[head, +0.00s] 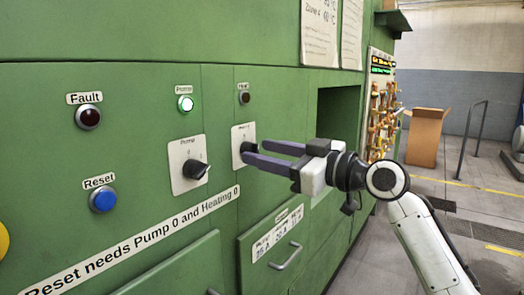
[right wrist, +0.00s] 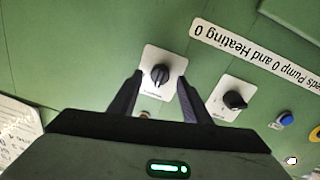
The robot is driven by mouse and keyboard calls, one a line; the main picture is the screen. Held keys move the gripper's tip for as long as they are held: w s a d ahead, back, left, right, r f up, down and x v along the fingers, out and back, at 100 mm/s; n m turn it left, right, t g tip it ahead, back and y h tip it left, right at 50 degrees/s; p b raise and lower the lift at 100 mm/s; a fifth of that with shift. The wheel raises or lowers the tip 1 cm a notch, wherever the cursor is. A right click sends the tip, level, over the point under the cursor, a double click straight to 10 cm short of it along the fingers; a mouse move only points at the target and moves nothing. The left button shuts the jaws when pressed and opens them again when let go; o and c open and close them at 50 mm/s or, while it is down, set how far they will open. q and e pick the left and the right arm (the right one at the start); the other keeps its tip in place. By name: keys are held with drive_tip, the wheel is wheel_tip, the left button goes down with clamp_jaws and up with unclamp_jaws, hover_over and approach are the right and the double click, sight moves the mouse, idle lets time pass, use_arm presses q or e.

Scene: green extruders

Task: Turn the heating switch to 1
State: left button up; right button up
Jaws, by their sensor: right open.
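The heating switch (head: 247,146) is a black knob on a white plate on the green panel, partly hidden by my fingers in the head view. In the right wrist view the knob (right wrist: 160,75) shows whole on its plate, its grip ridge close to upright in the picture. My right gripper (head: 254,151) is open, its two dark fingers pointing at the panel. In the right wrist view its fingertips (right wrist: 160,77) lie on either side of the knob, with a gap on each side. I cannot tell how deep they reach. My left gripper is in neither view.
The pump switch (head: 195,170) is left of the heating switch. A lit green lamp (head: 185,103), a dark lamp (head: 244,97), a fault lamp (head: 88,117) and a blue reset button (head: 103,199) are on the panel. A drawer handle (head: 286,256) sticks out below.

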drive_tip(key=shift+w+a, duration=0.35)
drive_tip(key=shift+a, duration=0.1)
drive_tip(key=c, duration=1)
drive_tip(key=shift+c, duration=0.2)
